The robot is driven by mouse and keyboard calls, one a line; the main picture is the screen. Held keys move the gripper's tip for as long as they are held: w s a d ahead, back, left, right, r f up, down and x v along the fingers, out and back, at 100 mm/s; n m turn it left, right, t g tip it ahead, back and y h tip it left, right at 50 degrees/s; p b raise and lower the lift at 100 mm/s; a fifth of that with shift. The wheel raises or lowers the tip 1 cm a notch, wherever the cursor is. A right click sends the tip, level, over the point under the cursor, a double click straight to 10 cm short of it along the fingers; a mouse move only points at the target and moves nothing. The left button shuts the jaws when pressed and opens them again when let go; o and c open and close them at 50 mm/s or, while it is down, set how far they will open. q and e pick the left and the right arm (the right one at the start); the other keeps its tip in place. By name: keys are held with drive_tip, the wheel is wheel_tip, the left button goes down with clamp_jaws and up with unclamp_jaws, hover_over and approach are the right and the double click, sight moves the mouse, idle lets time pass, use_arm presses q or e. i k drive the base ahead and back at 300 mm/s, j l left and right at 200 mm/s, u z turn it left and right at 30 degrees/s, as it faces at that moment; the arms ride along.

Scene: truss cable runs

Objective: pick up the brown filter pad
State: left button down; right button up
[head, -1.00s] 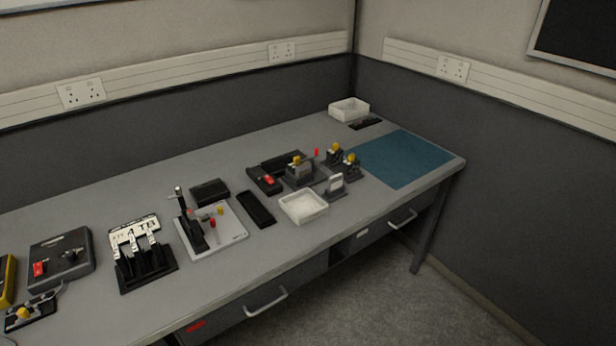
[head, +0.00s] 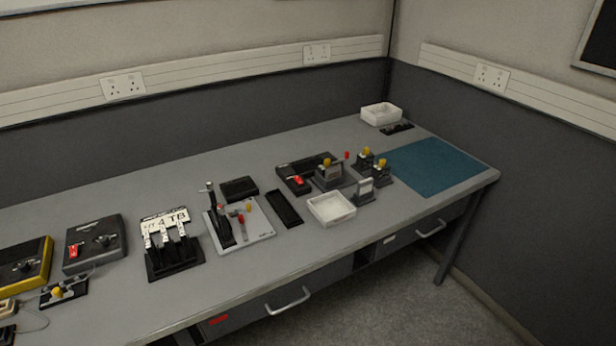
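I cannot make out a brown filter pad in the head view. A small pale tan item (head: 7,306) is cut by the left edge, and I cannot tell what it is. Neither of my grippers is in the picture.
A long grey bench (head: 300,262) runs along the wall. It carries a yellow-framed box (head: 24,266), a grey box with a red switch (head: 95,243), a black stand (head: 173,252), a white tray (head: 331,208), a white bin (head: 381,114) and a clear blue mat (head: 430,166).

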sight(334, 171)
drive_tip(key=i+l+u, duration=0.1)
drive_tip(key=u, duration=0.3)
drive_tip(key=l+u, duration=0.25)
drive_tip(key=u, duration=0.15)
drive_tip(key=i+l+u, duration=0.1)
drive_tip(key=u, duration=0.35)
drive_tip(key=l+u, duration=0.5)
drive_tip(key=u, duration=0.3)
drive_tip(key=k+j, duration=0.05)
